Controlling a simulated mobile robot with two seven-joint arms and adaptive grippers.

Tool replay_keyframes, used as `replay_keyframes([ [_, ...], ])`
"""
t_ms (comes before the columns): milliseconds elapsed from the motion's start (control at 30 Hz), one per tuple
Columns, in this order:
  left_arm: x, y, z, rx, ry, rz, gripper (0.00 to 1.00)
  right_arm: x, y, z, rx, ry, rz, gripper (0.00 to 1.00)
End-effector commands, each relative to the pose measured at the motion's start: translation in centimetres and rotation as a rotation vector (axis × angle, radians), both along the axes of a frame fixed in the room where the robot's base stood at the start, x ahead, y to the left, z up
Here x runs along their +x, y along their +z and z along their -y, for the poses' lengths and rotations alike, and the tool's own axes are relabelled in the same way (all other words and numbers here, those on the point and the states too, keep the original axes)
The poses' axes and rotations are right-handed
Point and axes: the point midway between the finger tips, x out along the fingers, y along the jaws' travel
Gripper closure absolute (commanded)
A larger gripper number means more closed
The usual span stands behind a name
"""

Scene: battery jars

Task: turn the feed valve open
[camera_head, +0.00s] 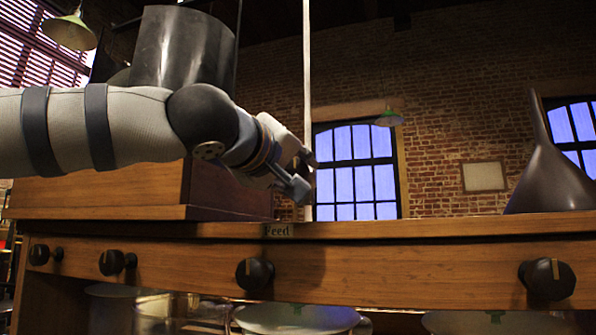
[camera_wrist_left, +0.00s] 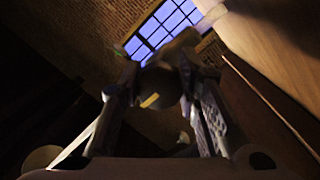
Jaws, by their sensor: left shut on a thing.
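My left gripper (camera_head: 303,185) reaches in from the left, above the wooden ledge and in front of a thin pale upright pipe (camera_head: 307,70). In the left wrist view my left gripper (camera_wrist_left: 160,85) is shut on a dark round knob (camera_wrist_left: 162,88) with a pale yellow mark, seemingly the feed valve. In the head view the fingers mostly hide this knob. A small "Feed" label (camera_head: 278,230) is on the ledge edge just below the gripper. My right gripper is out of view.
Several black knobs with pale marks, such as one below the label (camera_head: 254,273), line the wooden front rail (camera_head: 400,265). A dark funnel-shaped thing (camera_head: 550,180) stands at right. A wooden box (camera_head: 100,190) stands on the ledge below my left arm. Jars show dimly under the rail.

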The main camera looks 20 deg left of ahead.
Motion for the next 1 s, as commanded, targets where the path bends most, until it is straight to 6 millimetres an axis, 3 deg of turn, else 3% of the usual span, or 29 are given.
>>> replay_keyframes([
  [367, -0.03, 0.07, 0.02, -0.192, -0.001, -0.006, 0.98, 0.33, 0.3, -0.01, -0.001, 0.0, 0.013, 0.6],
  [1000, 0.01, 0.15, 0.02, -0.797, -0.002, -0.026, 0.98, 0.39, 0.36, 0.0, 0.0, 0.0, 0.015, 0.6],
])
